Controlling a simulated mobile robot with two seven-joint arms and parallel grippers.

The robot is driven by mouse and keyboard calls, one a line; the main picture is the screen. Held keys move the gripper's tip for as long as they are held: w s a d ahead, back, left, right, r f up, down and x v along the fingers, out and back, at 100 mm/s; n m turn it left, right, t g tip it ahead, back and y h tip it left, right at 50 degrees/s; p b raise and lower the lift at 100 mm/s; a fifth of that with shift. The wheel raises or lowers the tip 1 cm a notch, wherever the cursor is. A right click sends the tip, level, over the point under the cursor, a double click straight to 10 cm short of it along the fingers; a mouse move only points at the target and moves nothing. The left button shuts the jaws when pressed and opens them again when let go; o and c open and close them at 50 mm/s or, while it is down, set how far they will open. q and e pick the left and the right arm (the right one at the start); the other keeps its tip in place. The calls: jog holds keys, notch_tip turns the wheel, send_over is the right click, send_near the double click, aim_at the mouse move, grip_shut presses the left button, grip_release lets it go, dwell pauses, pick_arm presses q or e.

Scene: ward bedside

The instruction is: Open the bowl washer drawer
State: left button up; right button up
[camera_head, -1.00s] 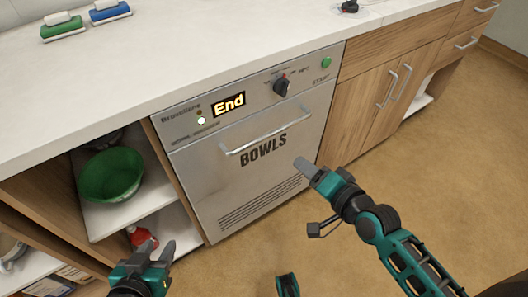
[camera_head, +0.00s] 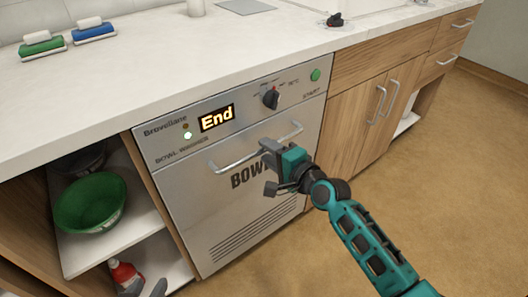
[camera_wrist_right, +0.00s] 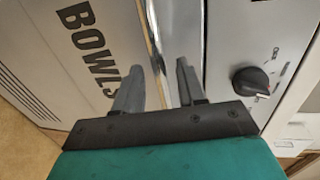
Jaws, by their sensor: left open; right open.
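The bowl washer (camera_head: 240,165) is built in under the counter, its drawer front closed and flush. Its display (camera_head: 216,118) reads "End". A silver bar handle (camera_head: 232,164) runs across the drawer front above the "BOWLS" lettering. My right gripper (camera_head: 270,147) is open at the right part of the handle and hides some of the lettering. In the right wrist view, its two fingers (camera_wrist_right: 160,88) point at the front, with the shiny handle bar (camera_wrist_right: 153,45) appearing between them; contact cannot be told.
A green bowl (camera_head: 90,203) sits on the open shelf left of the washer, with a red bottle (camera_head: 124,273) below. Wooden cupboards (camera_head: 350,115) stand to the right. The countertop (camera_head: 130,75) is above. The floor (camera_head: 440,200) in front is clear.

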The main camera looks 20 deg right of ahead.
jog(key=shift+x, duration=1.25)
grip_shut()
